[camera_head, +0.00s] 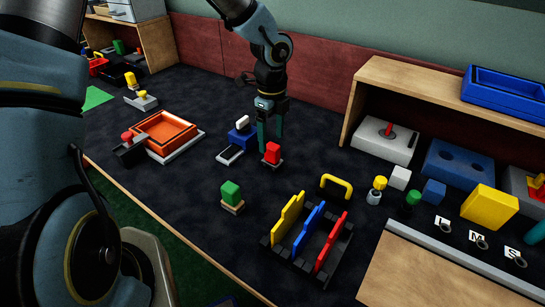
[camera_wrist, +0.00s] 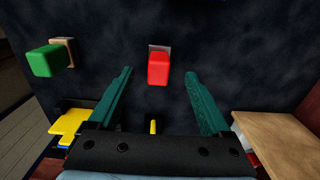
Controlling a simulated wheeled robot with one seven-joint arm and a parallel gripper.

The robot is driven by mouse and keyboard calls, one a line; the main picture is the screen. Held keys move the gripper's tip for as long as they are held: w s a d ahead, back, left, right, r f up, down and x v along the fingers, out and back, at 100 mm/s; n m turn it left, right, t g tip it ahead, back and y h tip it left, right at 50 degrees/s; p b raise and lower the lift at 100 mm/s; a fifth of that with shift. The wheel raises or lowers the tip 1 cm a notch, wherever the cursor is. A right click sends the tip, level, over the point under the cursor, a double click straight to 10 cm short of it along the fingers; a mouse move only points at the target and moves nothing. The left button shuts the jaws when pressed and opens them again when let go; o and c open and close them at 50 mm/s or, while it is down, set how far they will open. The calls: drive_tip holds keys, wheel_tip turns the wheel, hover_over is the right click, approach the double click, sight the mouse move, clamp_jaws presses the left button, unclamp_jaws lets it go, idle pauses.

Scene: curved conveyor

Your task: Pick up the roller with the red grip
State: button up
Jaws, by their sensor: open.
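A red block-shaped grip on a small grey base (camera_head: 272,153) stands on the dark table just in front of my gripper; it may be the roller, but no roller cylinder can be made out. In the wrist view this red grip (camera_wrist: 158,69) lies between the lines of the two fingers, near the fingertips. My gripper (camera_head: 268,138) points down with its teal fingers spread and nothing held. A second red knob on a black body (camera_head: 127,140) stands left of the orange tray (camera_head: 168,132).
A blue piece with a white grip (camera_head: 240,132) stands close left of my gripper. A green block on a wooden base (camera_head: 231,195) and a rack with coloured plates (camera_head: 308,240) stand nearer the front. A wooden shelf (camera_head: 400,72) is at right.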

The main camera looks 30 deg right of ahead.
sight(272, 155)
drive_tip(key=shift+s+f+p, duration=0.2)
drive_tip(key=shift+f+p, duration=0.2)
drive_tip(key=shift+f, duration=3)
clamp_jaws()
